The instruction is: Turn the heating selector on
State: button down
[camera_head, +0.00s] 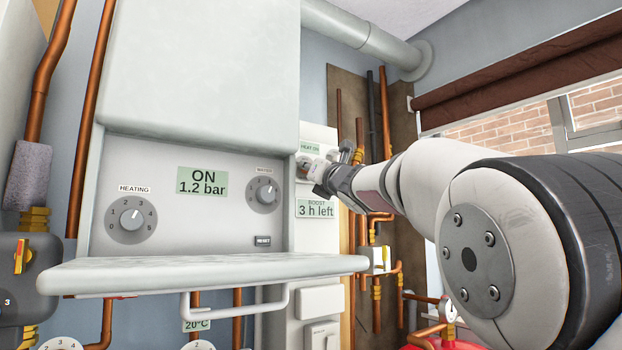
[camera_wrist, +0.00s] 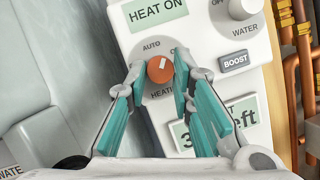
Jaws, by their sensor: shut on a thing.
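The heating selector (camera_wrist: 160,70) is a round orange knob with a white pointer mark on the white control panel (camera_wrist: 205,75), seen in the wrist view. The mark points up and slightly right, between AUTO and a partly hidden label that starts with O. The HEATING label below it is partly covered. My gripper (camera_wrist: 159,68) is shut on the knob, one teal-padded finger on each side. The display (camera_wrist: 155,12) above reads HEAT ON. In the head view my gripper (camera_head: 312,170) is at this panel, just below the same display (camera_head: 310,148), and mostly hides the knob.
The WATER knob (camera_wrist: 242,8) and BOOST button (camera_wrist: 234,61) are to the right of the selector. A lower display (camera_wrist: 248,112) is partly covered by a finger. The boiler (camera_head: 200,60) with its projecting flap (camera_head: 210,270) stands left; copper pipes (camera_head: 386,110) run close on the right.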

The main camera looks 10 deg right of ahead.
jog(key=shift+s+a+r+m+g+h+p, duration=0.15)
jog(key=shift+m+h+p, duration=0.45)
jog(key=shift+m, duration=1)
jog(key=shift+w+d+r+m+g+h+p, duration=0.15)
jog(key=shift+m+h, duration=0.85)
jog(key=shift+m, duration=0.6)
jog(key=shift+a+f+m, duration=0.1)
jog(key=shift+a+m, duration=0.05)
jog(key=shift+m, duration=0.15)
jog(key=c, duration=1.4)
grip_release()
jog(key=shift+s, duration=0.15)
